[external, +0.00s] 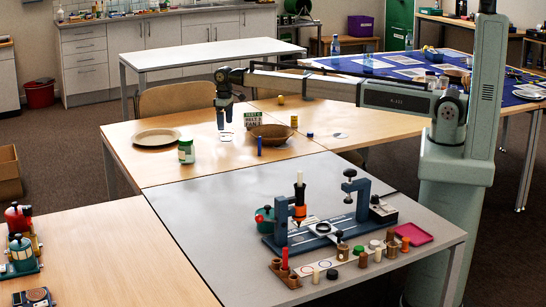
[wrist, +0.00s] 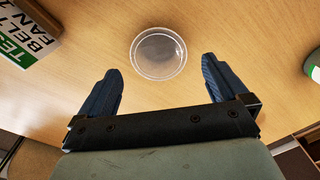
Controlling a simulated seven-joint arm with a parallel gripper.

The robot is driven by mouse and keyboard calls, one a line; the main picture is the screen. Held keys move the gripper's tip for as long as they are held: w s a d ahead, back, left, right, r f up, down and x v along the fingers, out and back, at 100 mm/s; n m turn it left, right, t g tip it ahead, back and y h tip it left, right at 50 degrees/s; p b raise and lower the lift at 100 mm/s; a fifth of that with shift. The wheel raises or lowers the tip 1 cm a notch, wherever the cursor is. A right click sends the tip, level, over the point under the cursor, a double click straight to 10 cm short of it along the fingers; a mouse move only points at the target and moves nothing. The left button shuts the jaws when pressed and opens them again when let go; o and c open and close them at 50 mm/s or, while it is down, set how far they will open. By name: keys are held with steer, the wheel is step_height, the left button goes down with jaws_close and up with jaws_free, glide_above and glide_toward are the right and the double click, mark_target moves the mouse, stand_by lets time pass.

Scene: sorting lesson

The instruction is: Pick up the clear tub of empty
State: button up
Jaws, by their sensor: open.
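The clear tub (wrist: 158,53) is a small round see-through dish on the wooden table. In the wrist view it lies at top centre, beyond my fingertips and roughly between their lines, with nothing visible inside it. My gripper (wrist: 160,75) is open and empty, with its two dark blue fingers spread wide. In the external view my gripper (external: 223,124) points down above the wooden table, and the tub (external: 225,137) shows faintly just below it. The fingers do not touch the tub.
A green-and-white sign (external: 253,118) and a brown bowl (external: 271,135) stand to the right. A green jar (external: 186,151) and a tan plate (external: 156,137) are to the left. A blue cylinder (external: 259,147) stands in front of the bowl. The table around the tub is clear.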

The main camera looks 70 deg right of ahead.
mark_target(226, 131)
steer(key=shift+s+f, duration=0.15)
steer(key=shift+f, duration=2.35)
steer(key=c, duration=1)
